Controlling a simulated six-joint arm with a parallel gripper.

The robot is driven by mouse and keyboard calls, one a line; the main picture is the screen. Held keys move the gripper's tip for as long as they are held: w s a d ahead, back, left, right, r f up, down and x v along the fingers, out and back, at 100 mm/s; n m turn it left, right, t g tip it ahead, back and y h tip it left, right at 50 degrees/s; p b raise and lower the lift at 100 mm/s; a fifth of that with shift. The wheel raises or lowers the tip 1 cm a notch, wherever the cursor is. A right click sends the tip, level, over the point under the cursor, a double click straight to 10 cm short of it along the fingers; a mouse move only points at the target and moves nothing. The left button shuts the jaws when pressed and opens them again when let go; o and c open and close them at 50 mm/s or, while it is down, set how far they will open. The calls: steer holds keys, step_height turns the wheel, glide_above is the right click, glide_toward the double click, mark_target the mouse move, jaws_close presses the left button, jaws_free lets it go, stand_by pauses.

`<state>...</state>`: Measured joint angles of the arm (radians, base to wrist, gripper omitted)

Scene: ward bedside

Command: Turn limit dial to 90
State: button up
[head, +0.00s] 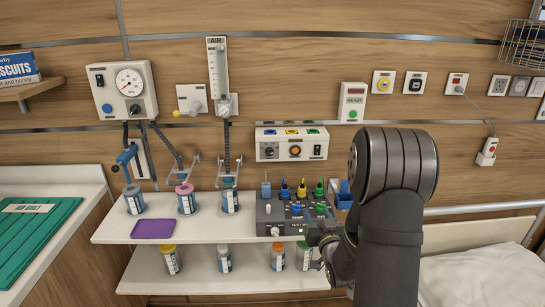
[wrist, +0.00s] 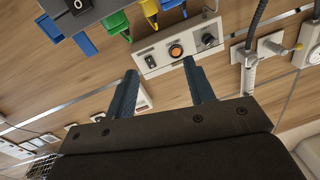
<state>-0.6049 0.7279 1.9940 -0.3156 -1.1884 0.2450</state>
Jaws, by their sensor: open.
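The dark grey console (head: 291,216) stands on the upper shelf and carries several small knobs, among them a blue knob (head: 296,208) and a green knob (head: 320,208). The white wall panel (head: 292,144) above it has a black dial (head: 268,151), an orange button and a black switch. I cannot read which dial is the limit dial, nor its setting. In the wrist view the black dial (wrist: 208,40) shows beyond the fingers, right of the orange button (wrist: 175,50). My gripper (wrist: 159,68) is open and empty, touching nothing visible.
Coloured plugs stand along the console's back edge. Jars with coloured lids stand on the upper shelf (head: 110,230) and lower shelf. A purple pad (head: 153,228) lies left of the console. A gauge box (head: 122,91) and flowmeter (head: 218,70) hang on the wall.

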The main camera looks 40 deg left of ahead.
steer(key=s+a+r+m+t, duration=0.1)
steer(key=s+a+r+m, duration=0.1)
steer(key=a+r+m, duration=0.35)
steer(key=m+h, duration=0.1)
steer(key=m, duration=0.7)
glide_toward(269, 154)
steer(key=x, duration=0.8)
steer(key=shift+w+a, duration=0.2)
steer(key=shift+w, duration=0.05)
steer(key=c, duration=1)
